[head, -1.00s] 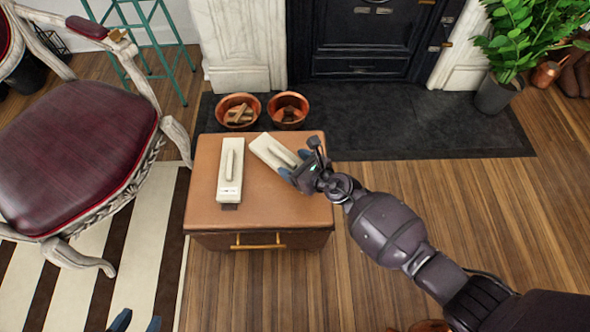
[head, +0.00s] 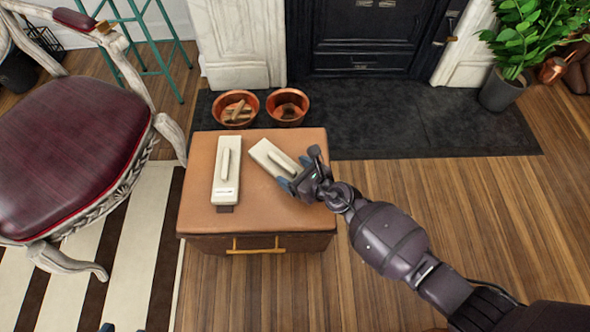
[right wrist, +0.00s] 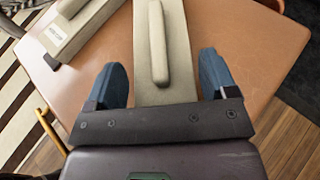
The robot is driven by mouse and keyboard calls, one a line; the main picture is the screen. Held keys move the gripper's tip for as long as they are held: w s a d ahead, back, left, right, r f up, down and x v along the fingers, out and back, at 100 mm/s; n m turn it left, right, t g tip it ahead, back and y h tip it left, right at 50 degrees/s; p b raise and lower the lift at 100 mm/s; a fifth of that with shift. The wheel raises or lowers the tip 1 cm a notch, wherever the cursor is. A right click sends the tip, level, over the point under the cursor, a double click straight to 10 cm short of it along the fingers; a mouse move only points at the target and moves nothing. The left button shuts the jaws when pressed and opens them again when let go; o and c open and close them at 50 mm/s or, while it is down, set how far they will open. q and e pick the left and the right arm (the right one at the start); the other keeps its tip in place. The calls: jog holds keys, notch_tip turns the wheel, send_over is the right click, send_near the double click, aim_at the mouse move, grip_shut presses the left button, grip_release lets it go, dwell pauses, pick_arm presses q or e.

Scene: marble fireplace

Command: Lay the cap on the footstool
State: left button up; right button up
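The footstool (head: 258,212) appears to be the low brown box with a gold front handle. Two cream slabs with raised bars lie on its top: a left slab (head: 226,189) and a right slab (head: 270,157). I see nothing plainly recognisable as a cap; I cannot tell whether one slab is it. My right gripper (head: 289,178) is at the near end of the right slab. In the right wrist view its blue fingers (right wrist: 163,82) are apart, on either side of the right slab's raised bar (right wrist: 158,45), not touching it. Only a tip of my left gripper (head: 108,327) shows.
Two copper bowls (head: 236,122) stand behind the footstool on a dark hearth. A maroon armchair (head: 75,150) stands at the left on a striped rug (head: 140,250). A potted plant (head: 502,92) is at the back right. Wooden floor is open at the right.

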jog(key=shift+o, duration=1.3)
pick_arm(q)
jog(key=shift+r, duration=0.1)
pick_arm(e)
jog(key=shift+r, duration=0.15)
jog(key=shift+d+r, duration=0.1)
jog(key=shift+r, duration=0.1)
jog(key=p+v, duration=0.3)
jog(key=v, duration=0.7)
jog(key=shift+s+d+r+p, duration=0.15)
jog(key=shift+s+p, duration=0.05)
jog(key=shift+p, duration=0.1)
pick_arm(q)
jog(key=shift+d+r+m+g, duration=0.2)
jog(key=shift+d+m+g, duration=0.15)
jog(key=shift+g, duration=0.45)
pick_arm(e)
jog(key=shift+s+d+r, duration=0.1)
jog(key=shift+s+d, duration=0.3)
jog(key=shift+s, duration=0.1)
